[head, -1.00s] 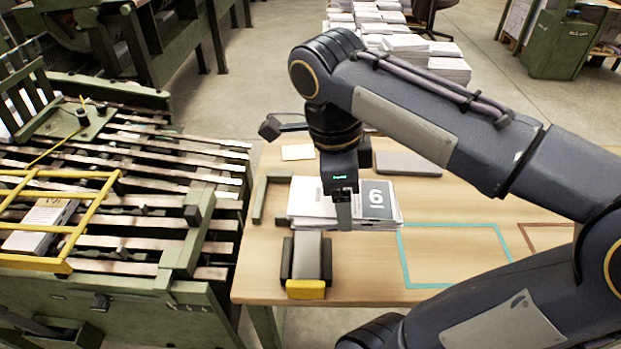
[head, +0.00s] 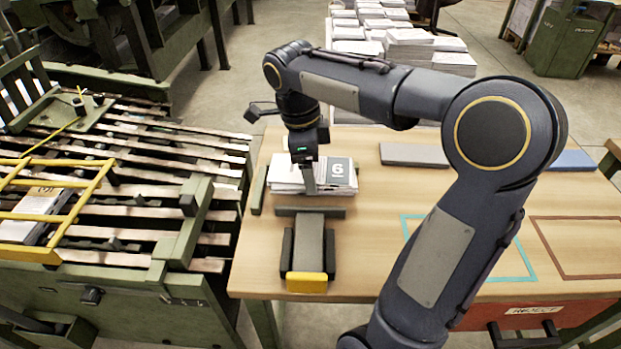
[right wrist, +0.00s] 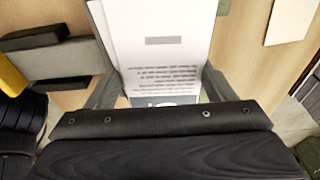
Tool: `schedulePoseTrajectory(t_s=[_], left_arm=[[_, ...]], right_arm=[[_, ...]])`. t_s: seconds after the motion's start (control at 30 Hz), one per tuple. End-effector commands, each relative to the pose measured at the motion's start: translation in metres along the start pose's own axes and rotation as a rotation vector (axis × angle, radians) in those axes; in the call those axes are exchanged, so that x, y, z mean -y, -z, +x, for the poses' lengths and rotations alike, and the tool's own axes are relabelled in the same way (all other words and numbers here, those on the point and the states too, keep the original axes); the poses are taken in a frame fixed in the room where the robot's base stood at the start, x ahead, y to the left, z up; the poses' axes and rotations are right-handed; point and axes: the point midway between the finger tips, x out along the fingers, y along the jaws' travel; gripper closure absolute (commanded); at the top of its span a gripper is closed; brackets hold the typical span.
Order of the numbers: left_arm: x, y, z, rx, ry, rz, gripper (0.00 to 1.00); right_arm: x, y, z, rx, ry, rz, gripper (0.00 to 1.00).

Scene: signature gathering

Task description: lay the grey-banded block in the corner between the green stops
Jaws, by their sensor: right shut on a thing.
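The grey-banded block (head: 285,180) is a white paper stack with a grey band marked 6. It lies low at the table's far left, just right of the upright-running green stop (head: 259,190). A narrow gap seems to separate them. My right gripper (head: 309,185) points down and is shut on the block. In the right wrist view its two fingers (right wrist: 160,88) flank the white block (right wrist: 165,45). I cannot tell whether the block touches the table. My left gripper is out of view.
A grey holder with a yellow front (head: 307,283) and a dark bar (head: 310,211) stand in front of the block. A slatted green machine (head: 120,225) borders the table on the left. Teal (head: 517,265) and brown (head: 590,270) outlines and a grey slab (head: 413,154) lie right.

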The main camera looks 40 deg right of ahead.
Motion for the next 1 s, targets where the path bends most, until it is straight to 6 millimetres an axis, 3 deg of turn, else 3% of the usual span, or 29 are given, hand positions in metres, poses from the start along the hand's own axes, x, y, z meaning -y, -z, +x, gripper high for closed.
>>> schedulePoseTrajectory(t_s=[0.2,0.63,0.67,0.7,1.0], left_arm=[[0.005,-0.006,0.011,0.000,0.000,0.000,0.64],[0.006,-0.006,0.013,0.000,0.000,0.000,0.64],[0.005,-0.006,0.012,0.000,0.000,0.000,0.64],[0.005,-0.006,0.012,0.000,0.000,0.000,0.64],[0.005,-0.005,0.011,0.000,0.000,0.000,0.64]], right_arm=[[0.004,-0.006,0.033,-0.002,-0.002,0.001,0.58],[0.003,-0.007,0.039,-0.001,0.000,0.000,0.58],[0.003,-0.007,0.038,-0.001,-0.001,0.000,0.19],[0.003,-0.007,0.038,-0.001,-0.001,0.000,0.14],[0.003,-0.007,0.036,-0.001,-0.001,0.001,0.14]])
